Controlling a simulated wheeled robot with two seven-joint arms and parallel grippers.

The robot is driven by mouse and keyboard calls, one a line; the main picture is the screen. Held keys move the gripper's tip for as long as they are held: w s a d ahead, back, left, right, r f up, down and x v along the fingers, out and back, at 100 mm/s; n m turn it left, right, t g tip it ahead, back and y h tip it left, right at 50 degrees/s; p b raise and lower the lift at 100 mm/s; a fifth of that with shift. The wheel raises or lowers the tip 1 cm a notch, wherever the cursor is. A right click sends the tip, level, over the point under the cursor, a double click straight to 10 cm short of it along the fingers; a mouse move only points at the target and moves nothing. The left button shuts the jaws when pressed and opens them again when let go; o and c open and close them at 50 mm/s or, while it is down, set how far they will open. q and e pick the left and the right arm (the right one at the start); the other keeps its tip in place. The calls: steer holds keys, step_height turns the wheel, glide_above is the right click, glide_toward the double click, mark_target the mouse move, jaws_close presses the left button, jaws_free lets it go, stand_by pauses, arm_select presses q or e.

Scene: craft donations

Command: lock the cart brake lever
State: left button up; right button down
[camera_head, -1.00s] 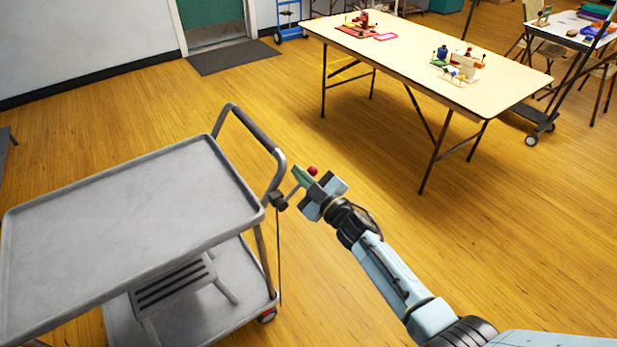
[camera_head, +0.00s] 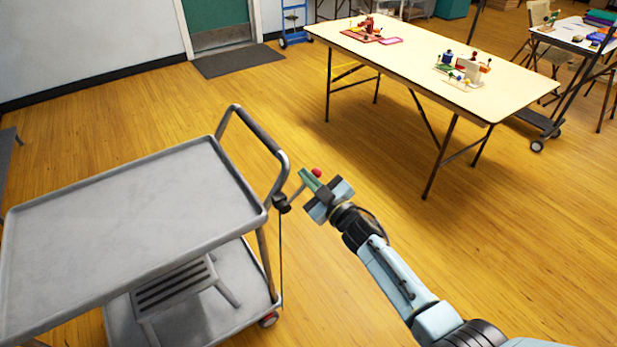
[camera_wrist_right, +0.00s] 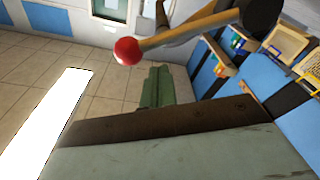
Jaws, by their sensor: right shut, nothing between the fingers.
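The grey cart (camera_head: 110,215) stands at the left, with its push handle (camera_head: 262,137) toward my right arm. The brake lever (camera_head: 293,193) is a thin rod rising from a dark pivot on the cart's handle end, tipped with a red knob (camera_head: 317,173). My right gripper (camera_head: 305,176) is shut and empty, its green fingers right beside the knob. In the right wrist view the red knob (camera_wrist_right: 127,51) and its rod (camera_wrist_right: 180,33) pass just above the shut fingers (camera_wrist_right: 157,85); I cannot tell whether they touch. My left gripper is not in view.
A grey stool (camera_head: 170,283) sits on the cart's lower shelf. A long cream table (camera_head: 420,60) with craft toys stands beyond at the right. A dark mat (camera_head: 237,59) lies by the green door. The wooden floor between cart and table is clear.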

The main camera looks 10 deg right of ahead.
steer(key=s+d+r+p, duration=0.2)
steer(key=s+p, duration=0.1)
steer(key=s, duration=0.6)
steer(key=shift+d+p, duration=0.3)
steer(key=shift+d, duration=0.1)
steer(key=s+d+f+m+g+h, duration=0.25)
steer(key=s+f, duration=0.25)
steer(key=f, duration=0.4)
steer(key=s+d+f+m+g+h, duration=0.1)
steer(key=s+d+f+g+h, duration=0.3)
steer(key=f, duration=0.6)
steer(key=s+d+f+m+h, duration=0.1)
steer(key=s+d+f+m, duration=0.1)
steer(key=s+f, duration=0.55)
steer(key=s+d+f+m+g, duration=0.1)
steer(key=s+f+g, duration=0.2)
steer(key=s, duration=0.7)
steer(key=s+d+f+m+g+h, duration=0.1)
steer(key=s+d+f+g, duration=0.1)
steer(key=s+f, duration=0.6)
steer(key=s+d+f+m+g+h, duration=0.1)
steer(key=s+f+g, duration=0.3)
steer(key=s, duration=0.9)
steer(key=shift+d+f+b, duration=0.3)
steer(key=shift+d+f, duration=0.05)
steer(key=shift+f, duration=0.5)
